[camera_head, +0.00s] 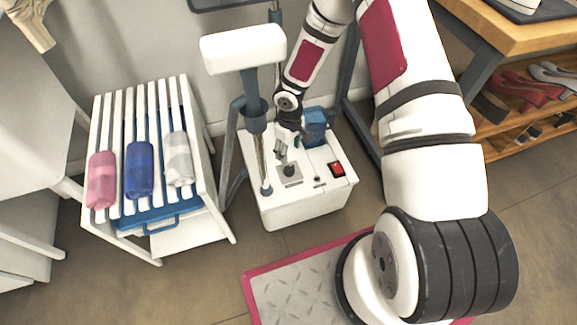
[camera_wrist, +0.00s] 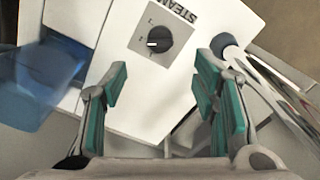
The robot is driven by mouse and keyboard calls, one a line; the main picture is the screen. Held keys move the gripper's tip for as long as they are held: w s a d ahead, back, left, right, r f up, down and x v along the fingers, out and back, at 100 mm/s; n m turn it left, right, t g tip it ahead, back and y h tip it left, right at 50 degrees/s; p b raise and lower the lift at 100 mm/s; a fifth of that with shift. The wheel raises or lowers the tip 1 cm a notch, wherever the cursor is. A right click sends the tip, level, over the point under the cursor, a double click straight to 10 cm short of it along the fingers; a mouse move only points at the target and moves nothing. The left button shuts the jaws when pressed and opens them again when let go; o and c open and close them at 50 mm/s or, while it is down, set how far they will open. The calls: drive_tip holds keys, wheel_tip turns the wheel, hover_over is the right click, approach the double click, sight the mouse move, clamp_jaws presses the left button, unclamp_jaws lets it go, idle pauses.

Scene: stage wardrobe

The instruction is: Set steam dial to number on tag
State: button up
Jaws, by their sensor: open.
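The steam dial (camera_wrist: 155,41) is a dark round knob on a grey plate, with a short white mark on it and small numerals beside it, too small to read surely. The word STEAM is printed next to it, upside down in the wrist view. The dial (camera_head: 289,171) sits on top of the white steamer base (camera_head: 290,212). My gripper (camera_wrist: 160,80) is open and empty, its green-padded fingers apart, with the dial ahead of the gap. In the head view my gripper (camera_head: 284,150) is just above the dial. I cannot make out a numbered tag.
A red switch (camera_head: 337,169) and a blue tank (camera_head: 315,126) are on the steamer base. A pole (camera_head: 261,160) rises at its left. A white slatted rack (camera_head: 160,100) with rolled cloths stands left, a shoe shelf (camera_head: 510,110) right. A metal tread plate (camera_head: 295,290) lies in front.

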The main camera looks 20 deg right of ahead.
sight(289, 167)
wheel_tip(289, 167, down, 11)
drive_tip(key=b, duration=0.3)
drive_tip(key=c, duration=1.2)
